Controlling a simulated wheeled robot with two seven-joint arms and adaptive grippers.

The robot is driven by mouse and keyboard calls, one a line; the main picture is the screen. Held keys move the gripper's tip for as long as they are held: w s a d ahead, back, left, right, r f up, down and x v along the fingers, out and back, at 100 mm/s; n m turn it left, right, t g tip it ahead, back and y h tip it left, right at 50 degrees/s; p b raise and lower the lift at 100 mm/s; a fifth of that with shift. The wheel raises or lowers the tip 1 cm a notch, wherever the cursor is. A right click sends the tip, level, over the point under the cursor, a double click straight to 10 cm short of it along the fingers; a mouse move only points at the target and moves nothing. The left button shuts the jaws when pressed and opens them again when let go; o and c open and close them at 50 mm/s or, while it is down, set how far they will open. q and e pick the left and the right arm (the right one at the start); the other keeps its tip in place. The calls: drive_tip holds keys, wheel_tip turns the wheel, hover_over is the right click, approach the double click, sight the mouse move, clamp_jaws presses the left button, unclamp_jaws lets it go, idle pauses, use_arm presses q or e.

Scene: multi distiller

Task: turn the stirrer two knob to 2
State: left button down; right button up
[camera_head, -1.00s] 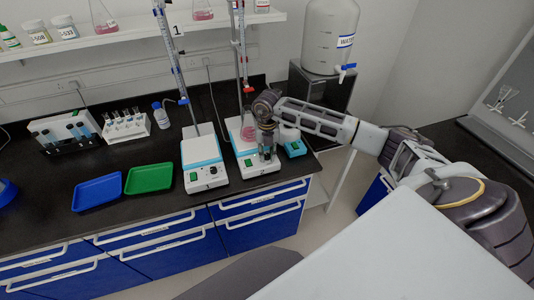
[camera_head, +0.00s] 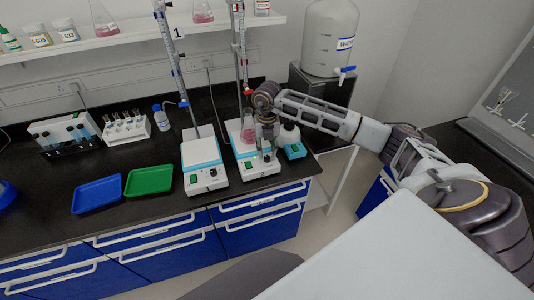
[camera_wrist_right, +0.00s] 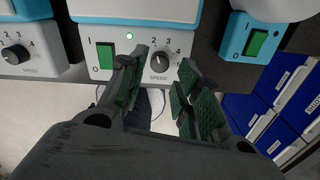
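Stirrer two is the right-hand white and blue stirrer (camera_head: 257,169) on the black bench. Its front panel shows in the wrist view, with a black knob (camera_wrist_right: 160,63), a scale marked up to 5, a green switch (camera_wrist_right: 105,54) and a lit green light. The knob's pointer is too small to read surely. My right gripper (camera_head: 266,153) is over the stirrer's front. In the wrist view the right gripper (camera_wrist_right: 160,85) is open, its green-padded fingers apart, with the knob seen in the gap between them. Contact with the knob does not show. My left gripper is not in view.
The other stirrer (camera_head: 204,181) stands close on the left. A small blue device (camera_head: 295,151) is close on the right. A flask (camera_head: 248,131) sits on stirrer two below a burette. Blue (camera_head: 97,195) and green (camera_head: 149,179) trays lie further left.

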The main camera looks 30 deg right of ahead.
sight(267, 157)
drive_tip(key=shift+r, duration=1.95)
